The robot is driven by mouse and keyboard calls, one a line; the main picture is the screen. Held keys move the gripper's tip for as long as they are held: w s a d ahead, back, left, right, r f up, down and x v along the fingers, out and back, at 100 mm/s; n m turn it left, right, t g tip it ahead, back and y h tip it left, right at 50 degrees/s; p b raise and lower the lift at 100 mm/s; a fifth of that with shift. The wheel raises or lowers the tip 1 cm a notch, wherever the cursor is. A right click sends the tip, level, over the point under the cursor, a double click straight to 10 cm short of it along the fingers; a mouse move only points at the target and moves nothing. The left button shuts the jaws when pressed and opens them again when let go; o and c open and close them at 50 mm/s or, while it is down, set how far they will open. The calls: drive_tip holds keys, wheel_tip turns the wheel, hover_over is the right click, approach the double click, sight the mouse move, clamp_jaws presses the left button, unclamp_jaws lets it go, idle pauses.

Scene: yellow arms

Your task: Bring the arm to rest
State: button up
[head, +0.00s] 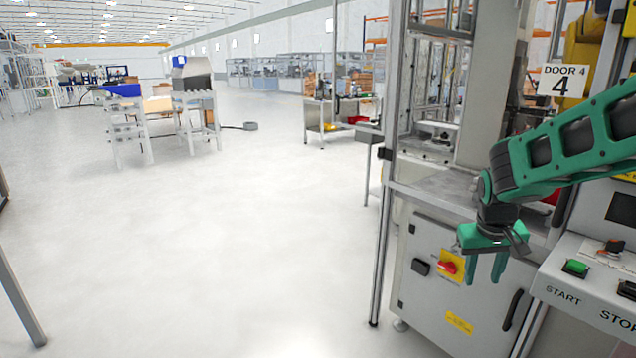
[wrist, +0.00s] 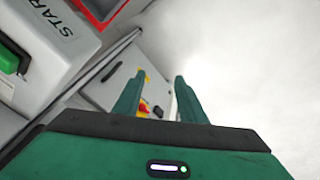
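My green arm (head: 570,140) reaches in from the right edge in the head view, in front of the machine cabinet. My gripper (head: 485,280) points down at its end, in front of the cabinet and left of the START panel. In the wrist view my gripper (wrist: 158,95) shows two green fingers standing apart with nothing between them. The grey cabinet with the red and yellow switch (wrist: 145,108) appears behind the fingers.
The START/STOP panel (head: 590,283) with a green button (head: 576,267) stands close on the right. The machine cabinet (head: 435,295) and a metal post (head: 383,240) stand beside my gripper. The pale floor (head: 220,240) on the left is clear.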

drive_tip(key=s+a+r+n+t+y, duration=0.1)
drive_tip(key=s+a+r, duration=0.1)
drive_tip(key=s+a, duration=0.35)
drive_tip(key=s+a+r+t+y, duration=0.1)
drive_tip(key=s+a, duration=0.2)
drive_tip(key=s, duration=0.5)
drive_tip(key=s+d+m+g, duration=0.2)
drive_tip(key=s+d, duration=0.3)
drive_tip(key=s, duration=0.3)
drive_tip(key=s+d+f+m+g, duration=0.1)
drive_tip(key=s+d+m, duration=0.3)
drive_tip(key=s, duration=0.5)
drive_tip(key=shift+d+f+g, duration=0.25)
drive_tip(key=shift+d+g, duration=0.65)
drive_tip(key=shift+d, duration=0.25)
drive_tip(key=shift+w+f, duration=0.25)
drive_tip(key=shift+w, duration=0.3)
